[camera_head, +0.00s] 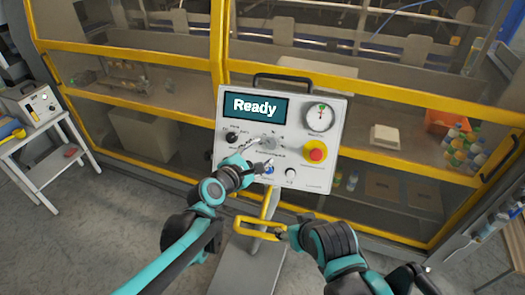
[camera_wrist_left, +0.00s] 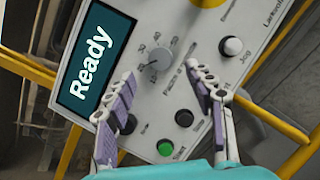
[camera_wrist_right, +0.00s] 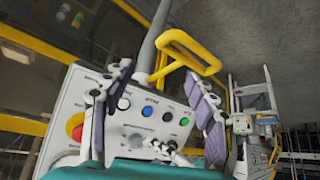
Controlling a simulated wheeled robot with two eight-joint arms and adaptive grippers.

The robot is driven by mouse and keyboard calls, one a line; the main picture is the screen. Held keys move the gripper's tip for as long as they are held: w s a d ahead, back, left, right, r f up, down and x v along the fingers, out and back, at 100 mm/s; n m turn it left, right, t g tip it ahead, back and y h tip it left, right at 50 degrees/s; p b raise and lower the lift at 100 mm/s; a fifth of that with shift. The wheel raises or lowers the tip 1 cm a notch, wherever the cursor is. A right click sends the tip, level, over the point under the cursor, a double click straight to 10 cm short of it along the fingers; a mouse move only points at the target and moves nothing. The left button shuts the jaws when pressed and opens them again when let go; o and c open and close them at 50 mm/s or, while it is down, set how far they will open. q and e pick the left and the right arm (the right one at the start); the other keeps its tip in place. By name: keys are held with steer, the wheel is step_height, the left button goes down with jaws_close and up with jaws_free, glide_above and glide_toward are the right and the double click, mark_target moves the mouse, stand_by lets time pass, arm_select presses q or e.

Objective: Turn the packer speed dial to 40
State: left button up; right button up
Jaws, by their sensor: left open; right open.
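The control panel (camera_head: 320,180) stands tilted on a post, its display (camera_head: 257,107) reading "Ready". The grey speed dial (camera_head: 269,143) sits mid-panel; it also shows in the left wrist view (camera_wrist_left: 159,58), with numbers around it too small to read surely, so I cannot tell its setting. My left gripper (camera_head: 260,164) is open in front of the panel. In the left wrist view its fingertips (camera_wrist_left: 162,74) lie either side of the dial, with no clear contact. My right gripper (camera_wrist_right: 158,80) is open and empty, below the panel near a yellow loop handle (camera_wrist_right: 190,52).
A red stop button (camera_head: 316,151) and round gauge (camera_head: 318,115) are on the panel's right side. A green button (camera_wrist_left: 166,148) and black button (camera_wrist_left: 184,118) lie near my left fingers. Yellow-framed guards (camera_head: 120,55) stand behind. A white side table (camera_head: 40,150) is at left.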

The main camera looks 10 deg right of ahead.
mark_target(271, 145)
arm_select(q)
steer(key=x, duration=0.6)
steer(key=c, duration=1.2)
